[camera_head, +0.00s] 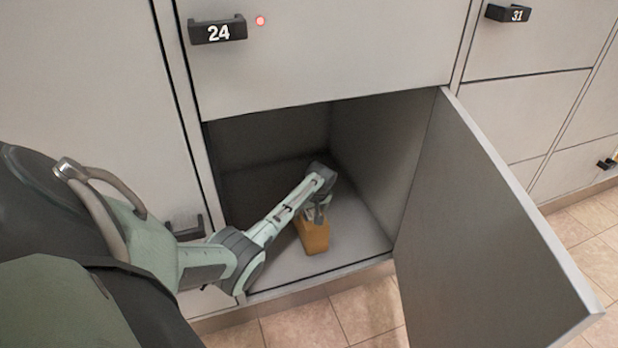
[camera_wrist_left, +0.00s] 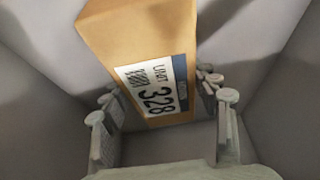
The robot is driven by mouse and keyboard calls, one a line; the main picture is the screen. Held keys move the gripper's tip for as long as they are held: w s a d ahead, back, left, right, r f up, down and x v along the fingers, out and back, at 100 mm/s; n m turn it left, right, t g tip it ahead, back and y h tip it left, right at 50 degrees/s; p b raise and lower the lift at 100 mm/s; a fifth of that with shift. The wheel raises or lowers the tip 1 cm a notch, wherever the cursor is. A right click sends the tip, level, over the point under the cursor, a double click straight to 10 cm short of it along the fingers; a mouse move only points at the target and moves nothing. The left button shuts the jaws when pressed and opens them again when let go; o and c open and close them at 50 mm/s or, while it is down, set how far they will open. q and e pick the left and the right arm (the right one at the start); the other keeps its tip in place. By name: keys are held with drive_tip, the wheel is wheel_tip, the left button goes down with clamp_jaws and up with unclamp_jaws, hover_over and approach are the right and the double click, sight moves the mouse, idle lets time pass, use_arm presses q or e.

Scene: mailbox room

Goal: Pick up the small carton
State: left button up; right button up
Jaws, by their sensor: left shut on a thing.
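The small carton (camera_head: 313,237) is orange-brown and stands inside an open locker compartment, near its front. In the left wrist view the carton (camera_wrist_left: 140,40) carries a white and blue label with "UNIT" and "328". My left gripper (camera_head: 319,213) reaches into the compartment from the left and is at the top of the carton. In the left wrist view its fingers (camera_wrist_left: 165,125) lie on both sides of the carton, shut on it. Whether the carton touches the compartment floor is hard to tell. My right gripper is not in view.
The compartment's door (camera_head: 490,225) hangs open to the right. The compartment floor (camera_head: 355,240) is otherwise bare, with walls close around my arm. A closed locker (camera_head: 330,55) marked 24 is above, and one marked 31 (camera_head: 540,40) is at upper right. Tiled floor (camera_head: 305,325) lies below.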

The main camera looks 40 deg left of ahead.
use_arm(q)
clamp_jaws()
drive_tip(key=shift+r, duration=0.15)
